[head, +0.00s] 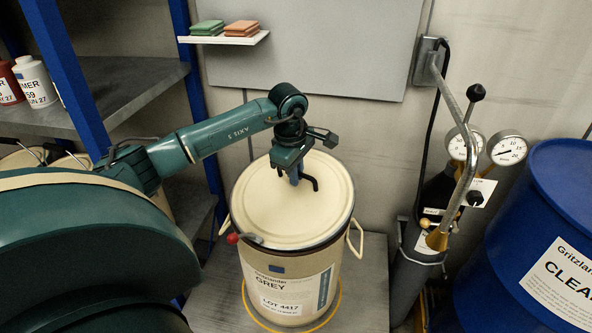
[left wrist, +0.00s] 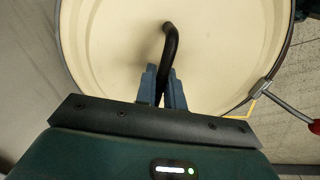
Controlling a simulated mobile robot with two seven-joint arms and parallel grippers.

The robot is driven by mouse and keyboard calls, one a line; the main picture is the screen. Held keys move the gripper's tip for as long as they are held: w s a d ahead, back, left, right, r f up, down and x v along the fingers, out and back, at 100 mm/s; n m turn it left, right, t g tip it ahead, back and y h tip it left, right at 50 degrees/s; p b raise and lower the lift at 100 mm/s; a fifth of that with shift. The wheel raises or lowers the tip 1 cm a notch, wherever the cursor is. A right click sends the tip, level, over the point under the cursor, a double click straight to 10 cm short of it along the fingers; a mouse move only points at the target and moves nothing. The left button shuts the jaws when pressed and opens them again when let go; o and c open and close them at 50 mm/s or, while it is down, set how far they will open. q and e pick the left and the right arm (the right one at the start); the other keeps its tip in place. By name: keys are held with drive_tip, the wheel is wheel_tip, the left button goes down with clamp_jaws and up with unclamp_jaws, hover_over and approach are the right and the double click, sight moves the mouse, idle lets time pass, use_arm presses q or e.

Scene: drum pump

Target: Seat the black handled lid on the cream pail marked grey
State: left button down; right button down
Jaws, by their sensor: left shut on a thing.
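The cream pail (head: 285,290) labelled GREY, LOT 4417 stands upright on a grey platform. A cream lid (head: 265,208) with a bent black handle (head: 311,183) covers its top; I cannot tell whether it is fully down all round. A dark band with a red-knobbed lever (head: 234,238) runs around the rim. My left gripper (head: 295,177) is above the lid, shut on the handle. In the left wrist view the blue fingers (left wrist: 163,88) grip the black handle (left wrist: 171,45) over the lid (left wrist: 110,50). My right gripper is not in view.
A blue drum (head: 545,210) stands at the right. A gas cylinder (head: 412,265) with gauges and a bent metal lever (head: 465,150) is right of the pail. A blue-framed shelf (head: 130,90) is at the left. A small wall shelf (head: 222,40) holds green and orange pads.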

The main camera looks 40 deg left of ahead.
use_arm(q)
drive_tip(key=shift+f+b, duration=0.55)
drive_tip(key=shift+f, duration=0.7)
drive_tip(key=shift+s+d, duration=0.2)
drive_tip(key=shift+s, duration=0.2)
drive_tip(key=shift+r, duration=0.15)
idle(0.6)
drive_tip(key=shift+r+p, duration=0.6)
drive_tip(key=shift+r, duration=0.05)
drive_tip(key=shift+s, duration=0.3)
idle(0.6)
drive_tip(key=shift+f+b, duration=0.55)
drive_tip(key=shift+f, duration=0.25)
drive_tip(key=shift+r, duration=0.2)
drive_tip(key=shift+r+p, duration=0.6)
drive_tip(key=shift+r, duration=0.05)
